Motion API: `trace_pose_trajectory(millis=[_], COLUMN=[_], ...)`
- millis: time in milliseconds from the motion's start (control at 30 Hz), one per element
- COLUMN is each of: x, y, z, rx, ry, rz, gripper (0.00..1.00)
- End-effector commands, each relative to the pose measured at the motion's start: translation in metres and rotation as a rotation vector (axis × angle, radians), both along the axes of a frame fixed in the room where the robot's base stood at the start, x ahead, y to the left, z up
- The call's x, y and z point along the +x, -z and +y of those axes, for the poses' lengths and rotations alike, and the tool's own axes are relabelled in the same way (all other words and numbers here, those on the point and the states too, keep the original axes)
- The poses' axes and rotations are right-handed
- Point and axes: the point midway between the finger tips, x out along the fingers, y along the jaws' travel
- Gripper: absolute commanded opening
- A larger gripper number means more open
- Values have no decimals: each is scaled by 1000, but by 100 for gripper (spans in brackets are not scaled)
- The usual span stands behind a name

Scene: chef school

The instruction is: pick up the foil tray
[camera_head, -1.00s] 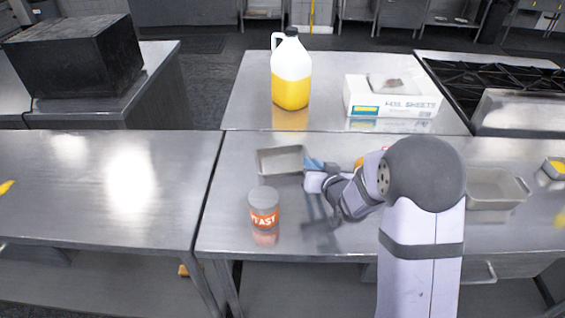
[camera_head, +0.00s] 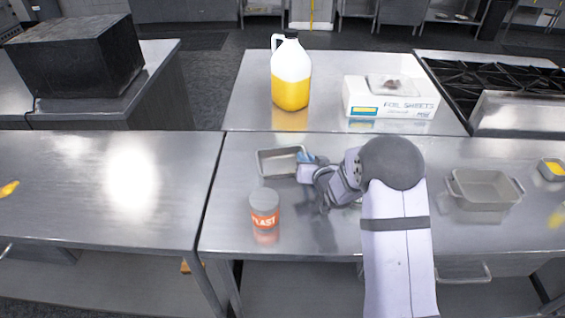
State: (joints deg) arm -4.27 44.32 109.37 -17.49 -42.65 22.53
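The foil tray (camera_head: 268,168) is a small, shallow, silvery rectangular tray on the steel table, left of my arm. My gripper (camera_head: 303,158) is at the tray's right end, and its blue-tinted tip overlaps that end in the picture. The fingers are small and partly hidden by the wrist, so I cannot tell whether they are open or touch the tray. The tray appears to rest flat on the table.
A yeast can (camera_head: 265,208) stands just in front of the tray. A yellow-filled jug (camera_head: 291,75) and a foil sheets box (camera_head: 390,98) stand behind. A handled grey pan (camera_head: 484,190) and a small yellow-filled container (camera_head: 552,170) are at right.

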Motion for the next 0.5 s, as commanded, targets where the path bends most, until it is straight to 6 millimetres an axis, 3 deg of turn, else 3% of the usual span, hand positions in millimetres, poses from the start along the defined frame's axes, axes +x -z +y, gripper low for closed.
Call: trace_pose_trajectory(millis=[400,467,500], x=[8,8,8], y=[4,4,4], z=[2,2,2], rx=[1,1,1], ry=[0,0,0], rz=[0,0,0], gripper=[12,0,0])
